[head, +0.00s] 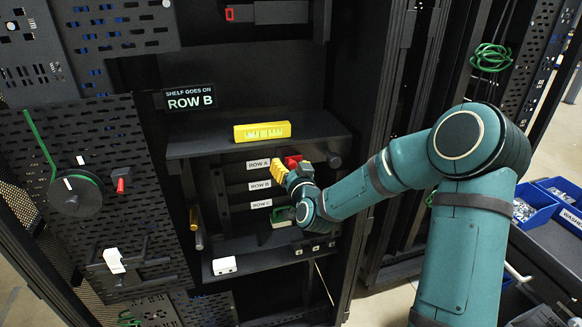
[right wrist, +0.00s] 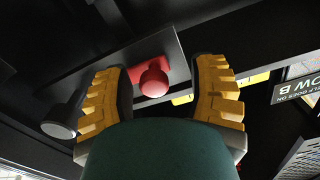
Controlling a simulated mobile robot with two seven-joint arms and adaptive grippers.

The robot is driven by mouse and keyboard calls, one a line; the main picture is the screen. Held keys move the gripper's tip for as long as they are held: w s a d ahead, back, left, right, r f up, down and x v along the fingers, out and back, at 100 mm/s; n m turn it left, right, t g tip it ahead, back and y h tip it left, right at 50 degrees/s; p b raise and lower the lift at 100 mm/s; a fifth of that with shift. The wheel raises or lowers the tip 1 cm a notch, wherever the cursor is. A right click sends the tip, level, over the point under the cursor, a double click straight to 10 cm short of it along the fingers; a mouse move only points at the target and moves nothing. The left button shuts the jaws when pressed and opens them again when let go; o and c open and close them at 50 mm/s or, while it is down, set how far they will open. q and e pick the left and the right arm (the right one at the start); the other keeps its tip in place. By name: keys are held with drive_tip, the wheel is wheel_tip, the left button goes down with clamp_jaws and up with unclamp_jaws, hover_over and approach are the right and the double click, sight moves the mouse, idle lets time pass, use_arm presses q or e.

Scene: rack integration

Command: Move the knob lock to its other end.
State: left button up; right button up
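A red round knob (right wrist: 153,82) with a red base sits on a dark flat plate (right wrist: 168,50) in the right wrist view. It also shows as a red patch (head: 293,161) in the head view, just right of the ROW A label. My right gripper (right wrist: 161,68) is open, with one yellow-padded finger on each side of the knob and visible gaps between. In the head view this gripper (head: 279,169) is in front of the rack by the row labels, partly covering the area below the knob. My left gripper is not in view.
A yellow level (head: 262,131) lies on the shelf above (head: 200,149). A dark cylindrical part (right wrist: 62,120) is left of the fingers in the wrist view. A perforated panel (head: 130,150) with a dial stands at left. Blue bins (head: 560,190) are at right.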

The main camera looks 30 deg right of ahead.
drive_tip(key=shift+d, duration=0.1)
drive_tip(key=v, duration=1.2)
drive_tip(key=s+a+f+n+g+y, duration=0.1)
drive_tip(key=s+a+f+g+y, duration=0.2)
drive_tip(key=a+f, duration=0.55)
drive_tip(key=a+f+n+g+y, duration=0.1)
drive_tip(key=a+f+g+y, duration=0.3)
drive_tip(key=f, duration=0.8)
drive_tip(key=s+a+f+n+g+y, duration=0.1)
drive_tip(key=s+a+f+g, duration=0.8)
drive_tip(key=s+f, duration=0.2)
drive_tip(key=shift+s+a+n, duration=0.2)
drive_tip(key=shift+s+n, duration=0.2)
drive_tip(key=shift+s, duration=0.55)
